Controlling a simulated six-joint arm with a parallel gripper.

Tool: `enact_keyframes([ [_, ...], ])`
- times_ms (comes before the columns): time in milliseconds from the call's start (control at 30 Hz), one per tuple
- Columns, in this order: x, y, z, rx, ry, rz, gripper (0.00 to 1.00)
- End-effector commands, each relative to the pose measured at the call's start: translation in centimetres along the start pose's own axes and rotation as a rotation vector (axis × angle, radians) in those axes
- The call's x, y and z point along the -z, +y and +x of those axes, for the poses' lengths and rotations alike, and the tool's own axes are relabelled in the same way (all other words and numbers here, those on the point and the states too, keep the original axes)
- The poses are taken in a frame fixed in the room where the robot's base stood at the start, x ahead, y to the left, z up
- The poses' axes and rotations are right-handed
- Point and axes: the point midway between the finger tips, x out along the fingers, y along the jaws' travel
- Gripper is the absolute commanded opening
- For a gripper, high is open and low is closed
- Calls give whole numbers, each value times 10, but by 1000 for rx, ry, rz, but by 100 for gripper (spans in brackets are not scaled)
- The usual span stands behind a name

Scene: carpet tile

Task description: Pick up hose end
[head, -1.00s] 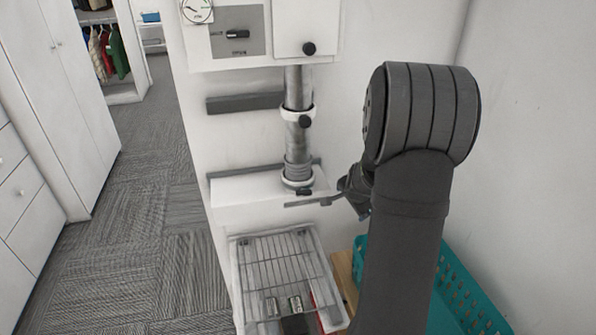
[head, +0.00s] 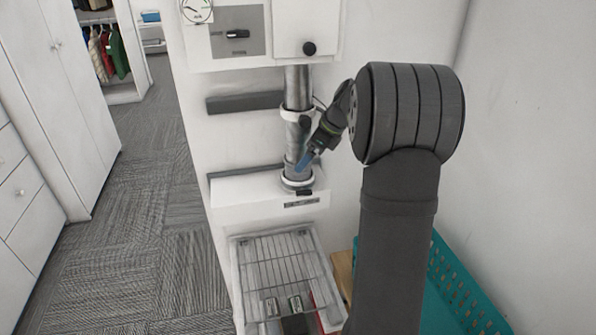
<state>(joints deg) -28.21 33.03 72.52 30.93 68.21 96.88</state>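A silver-grey hose (head: 297,85) runs down the front of the white panel. Its lower end (head: 291,170) sits in a pale ring (head: 297,184) just above a white ledge. A pale collar (head: 290,115) circles the hose higher up. My gripper (head: 304,163), with a bluish tip, points down and left at the hose's lower end from the right. The tip overlaps the hose in the picture; I cannot tell whether it touches. The far finger is hidden, so whether it is open or shut does not show.
A wire rack in a clear tray (head: 242,262) with small items stands below the ledge. A teal basket (head: 462,275) is at lower right, partly behind my arm. A control panel (head: 258,45) is above. Carpet (head: 150,235) at left is free.

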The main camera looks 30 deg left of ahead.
Motion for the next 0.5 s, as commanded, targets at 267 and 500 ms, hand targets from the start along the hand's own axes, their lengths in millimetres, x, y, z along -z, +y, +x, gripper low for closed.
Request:
enact_keyframes([
  [267,0,0,37,0,0,-1,93],
  [500,1,0,42,1,1,-1,93],
])
